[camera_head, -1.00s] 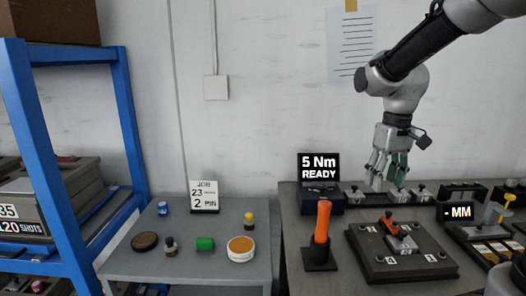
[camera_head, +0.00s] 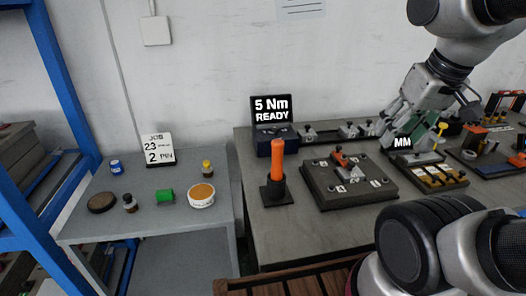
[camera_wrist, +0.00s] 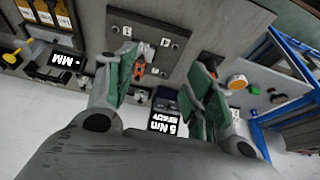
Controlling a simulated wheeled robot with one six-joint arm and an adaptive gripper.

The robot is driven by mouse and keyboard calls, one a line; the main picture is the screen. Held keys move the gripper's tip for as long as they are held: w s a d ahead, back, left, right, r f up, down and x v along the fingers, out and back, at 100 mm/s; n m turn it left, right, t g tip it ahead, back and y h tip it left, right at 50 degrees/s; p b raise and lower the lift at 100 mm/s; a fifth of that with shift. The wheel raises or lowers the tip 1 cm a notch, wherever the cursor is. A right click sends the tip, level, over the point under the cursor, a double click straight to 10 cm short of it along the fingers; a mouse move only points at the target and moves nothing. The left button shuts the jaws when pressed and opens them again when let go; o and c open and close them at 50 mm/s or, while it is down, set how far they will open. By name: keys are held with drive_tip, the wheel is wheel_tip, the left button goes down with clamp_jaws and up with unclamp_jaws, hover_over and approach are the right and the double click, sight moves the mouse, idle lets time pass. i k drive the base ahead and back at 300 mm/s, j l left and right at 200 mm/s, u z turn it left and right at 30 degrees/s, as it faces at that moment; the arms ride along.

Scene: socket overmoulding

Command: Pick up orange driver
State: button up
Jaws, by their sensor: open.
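The orange driver (camera_head: 277,160) stands upright in a black square holder (camera_head: 277,194) on the grey workbench, left of the black fixture plate. My gripper (camera_head: 412,125) is up and to the right of the driver, well apart from it, near the MM display. Its green-padded fingers are spread and empty. In the wrist view my gripper (camera_wrist: 165,85) shows a wide gap between the fingers. A dark and orange piece beside the right finger there may be the driver, mostly hidden.
The fixture plate (camera_head: 345,185) with a red-handled clamp lies right of the driver. The 5 Nm READY display (camera_head: 271,110) stands behind it. A lower grey side table (camera_head: 120,215) with small parts is at left, beside a blue rack (camera_head: 65,90). Air above the driver is clear.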

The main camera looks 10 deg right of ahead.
sight(277, 145)
drive_tip(key=k+j, duration=0.1)
drive_tip(key=j, duration=0.6)
drive_tip(key=k+j, duration=0.1)
drive_tip(key=j, duration=0.6)
drive_tip(key=i+z, duration=0.05)
